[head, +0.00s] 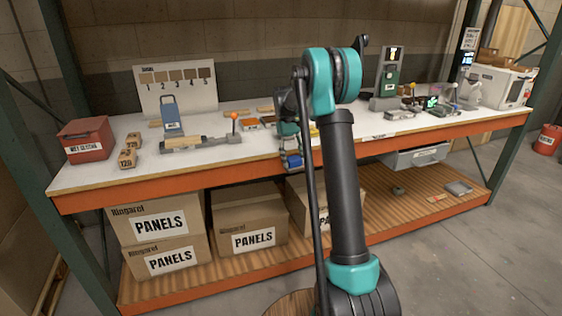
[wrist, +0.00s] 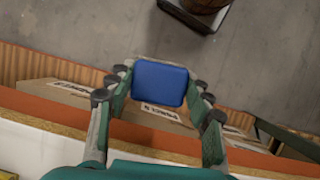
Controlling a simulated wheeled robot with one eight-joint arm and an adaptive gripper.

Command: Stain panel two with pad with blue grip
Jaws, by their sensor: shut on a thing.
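My gripper (head: 291,153) is at the front edge of the workbench in the head view, beside my arm's column. It is shut on the pad with blue grip (head: 293,162). In the wrist view the blue grip (wrist: 160,83) sits between both fingers, beyond the bench edge and over the floor and boxes below. The pad's underside is hidden. A light wooden piece (head: 184,142) lies in a grey fixture with an orange-knobbed lever, left on the bench. Several small wooden pieces (head: 265,108) lie behind. I cannot tell which is panel two.
A swatch board (head: 175,74) and blue-topped holder (head: 170,114) stand behind the fixture. A red box (head: 86,139) and numbered blocks (head: 127,156) are at left. Green-faced equipment (head: 389,78) stands right. Cartons labelled PANELS (head: 253,226) fill the lower shelf's left.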

